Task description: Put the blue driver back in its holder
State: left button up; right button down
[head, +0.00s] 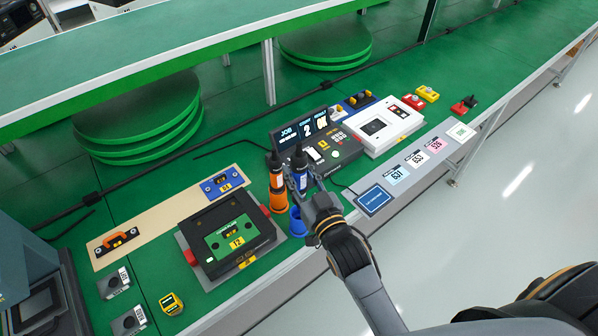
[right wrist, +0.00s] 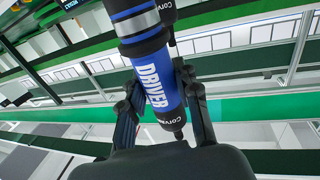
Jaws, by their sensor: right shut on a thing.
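The blue driver (head: 299,172), with a black top, is upright in my right gripper (head: 300,186). In the right wrist view the driver (right wrist: 148,68) shows its blue barrel with the word DRIVER, between the two dark fingers of the right gripper (right wrist: 165,100). A blue holder cup (head: 298,221) stands below the driver at the front edge of the green bench. The fingers partly cover the gap, so I cannot tell how far the driver's lower end is from the cup. My left gripper is not in view.
An orange driver (head: 277,178) stands close on the left in its orange holder. A black fixture (head: 226,240) lies further left. A dark console with a screen (head: 330,148) is just behind, and a white box (head: 384,124) is to the right.

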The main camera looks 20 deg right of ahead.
aim_at(302, 194)
jog(key=shift+f+b, duration=1.3)
jog(key=shift+f, duration=0.8)
jog(key=shift+f+b, duration=0.35)
jog(key=shift+f, duration=0.4)
jog(key=shift+f+b, duration=1.45)
jog(key=shift+f, duration=0.5)
jog(key=c, duration=1)
grip_release()
jog(key=shift+o, duration=0.5)
